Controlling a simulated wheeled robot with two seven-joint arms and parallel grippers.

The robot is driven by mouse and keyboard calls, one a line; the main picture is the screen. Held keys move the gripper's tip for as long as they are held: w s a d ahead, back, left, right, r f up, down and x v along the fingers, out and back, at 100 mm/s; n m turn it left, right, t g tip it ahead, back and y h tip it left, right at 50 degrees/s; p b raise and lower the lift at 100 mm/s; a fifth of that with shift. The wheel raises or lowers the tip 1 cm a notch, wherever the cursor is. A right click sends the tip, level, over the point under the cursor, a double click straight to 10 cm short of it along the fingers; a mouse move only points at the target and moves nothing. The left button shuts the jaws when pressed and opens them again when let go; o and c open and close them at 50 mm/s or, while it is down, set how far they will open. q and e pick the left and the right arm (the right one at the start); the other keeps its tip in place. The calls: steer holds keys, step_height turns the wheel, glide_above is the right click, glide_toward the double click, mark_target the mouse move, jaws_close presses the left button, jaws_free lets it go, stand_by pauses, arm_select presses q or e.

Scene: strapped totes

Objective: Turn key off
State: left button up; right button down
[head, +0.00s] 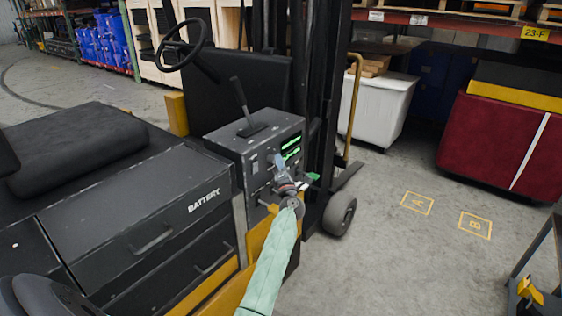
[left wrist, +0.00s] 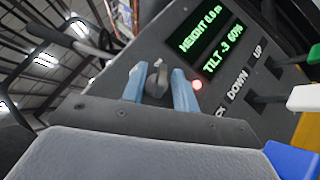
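The forklift's dark grey control panel (head: 257,140) stands in the middle of the head view. My left gripper (head: 281,172) is at its front face, at the end of the green-sleeved arm; the key is hidden there. In the left wrist view, the small grey key (left wrist: 157,80) stands out from the panel. The two blue fingers of my left gripper (left wrist: 160,86) are apart, one on each side of it. I cannot tell whether they touch it. A red light (left wrist: 197,85) glows beside the right finger, and the green display (left wrist: 210,40) is lit. My right gripper is not in view.
Lever knobs sit right of the key: green (left wrist: 314,54), white (left wrist: 305,97) and blue (left wrist: 293,160). The battery box (head: 150,210) lies left of the panel. The mast (head: 322,100) rises behind it. Open floor with yellow markings (head: 417,203) is at the right.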

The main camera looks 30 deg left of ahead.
arm_select(q)
steer(key=shift+w+a, duration=0.15)
steer(key=shift+w, duration=0.05)
steer(key=shift+r, duration=0.1)
steer(key=c, duration=0.6)
jaws_close()
